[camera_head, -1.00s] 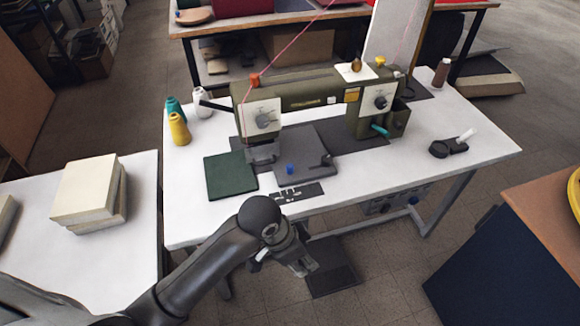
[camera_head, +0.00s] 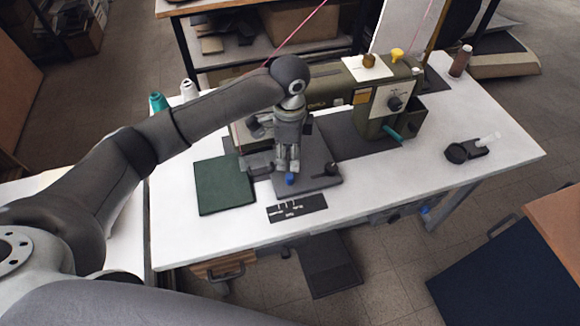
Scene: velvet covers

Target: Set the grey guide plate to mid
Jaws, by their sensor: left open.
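The grey guide plate (camera_head: 312,172) lies on the white table at the foot of the olive sewing machine (camera_head: 340,92). A blue knob (camera_head: 291,179) stands near its front left edge. A dark scale strip (camera_head: 297,208) with white marks lies just in front; its lettering is too small to read. My left gripper (camera_head: 287,168) points down over the plate, right behind the blue knob in the picture. Its jaws are open and empty; whether they touch the knob I cannot tell. My left arm hides part of the machine. My right gripper is not in view.
A dark green square (camera_head: 224,186) lies left of the plate. Teal (camera_head: 157,103) and white (camera_head: 188,90) thread cones stand at the back left. A black object with a white stick (camera_head: 466,150) lies on the right. The table's front right is clear.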

